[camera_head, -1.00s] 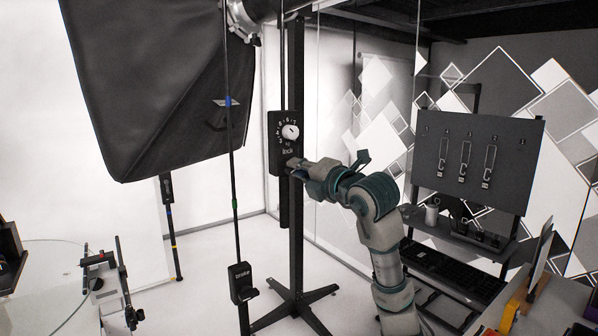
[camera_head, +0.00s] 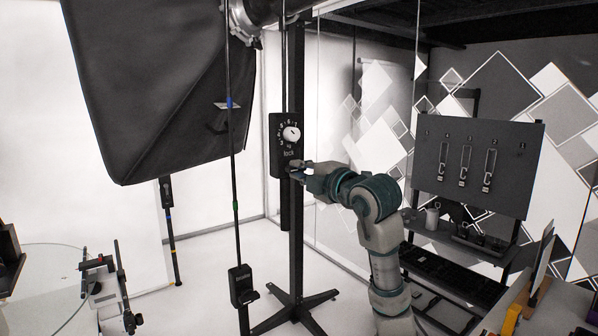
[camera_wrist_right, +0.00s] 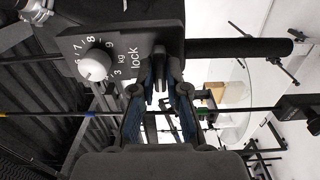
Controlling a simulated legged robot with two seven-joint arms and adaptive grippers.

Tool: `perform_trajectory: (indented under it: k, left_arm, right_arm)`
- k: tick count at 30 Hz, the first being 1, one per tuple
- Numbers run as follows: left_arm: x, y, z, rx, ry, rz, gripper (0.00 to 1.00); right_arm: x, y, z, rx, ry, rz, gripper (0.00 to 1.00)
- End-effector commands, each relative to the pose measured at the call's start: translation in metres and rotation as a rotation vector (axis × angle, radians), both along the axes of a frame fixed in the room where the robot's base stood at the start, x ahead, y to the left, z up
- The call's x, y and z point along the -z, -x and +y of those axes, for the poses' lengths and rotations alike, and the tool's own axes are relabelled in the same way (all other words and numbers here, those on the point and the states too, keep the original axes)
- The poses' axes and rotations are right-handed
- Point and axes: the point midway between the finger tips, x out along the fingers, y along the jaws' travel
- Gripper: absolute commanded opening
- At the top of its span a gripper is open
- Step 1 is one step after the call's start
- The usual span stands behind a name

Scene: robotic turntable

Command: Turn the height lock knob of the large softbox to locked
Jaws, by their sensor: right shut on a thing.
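The large black softbox (camera_head: 155,80) hangs at the upper left in the head view. Beside it, on the dark upright stand, is a black panel (camera_head: 275,150) with a white dial and the word "lock" under it. The panel also shows in the right wrist view (camera_wrist_right: 105,42). The height lock knob (camera_wrist_right: 158,58) is a small dark piece by the "lock" label, partly hidden between the fingers. My right gripper (camera_head: 294,168) is at the panel's lower end, shut on this knob; its fingers (camera_wrist_right: 158,88) flank it. The knob's exact angle is unclear. My left gripper is out of view.
A thin cable or rod (camera_head: 234,170) with a black box (camera_head: 241,286) hangs left of the stand. The stand's feet (camera_head: 295,312) spread on the white floor. A grey tool board (camera_head: 475,160) and shelves stand at the right. A glass-topped table is at the lower left.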

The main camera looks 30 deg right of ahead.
Motion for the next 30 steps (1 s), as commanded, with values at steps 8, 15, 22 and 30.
perform_trajectory:
  k: [8,15,22,30]
  left_arm:
    - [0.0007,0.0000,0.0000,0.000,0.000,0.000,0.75]
    - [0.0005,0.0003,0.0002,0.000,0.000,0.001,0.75]
    - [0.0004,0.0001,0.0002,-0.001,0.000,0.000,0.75]
    - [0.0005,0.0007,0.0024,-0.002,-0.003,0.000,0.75]
  right_arm:
    - [0.0084,-0.0047,-0.0018,0.005,-0.003,0.022,0.00]
    - [0.0067,-0.0040,-0.0015,0.004,-0.003,0.017,0.39]
    - [0.0052,-0.0033,0.0004,0.004,-0.001,0.015,0.39]
    - [0.0042,-0.0008,0.0003,0.003,0.000,0.012,0.39]
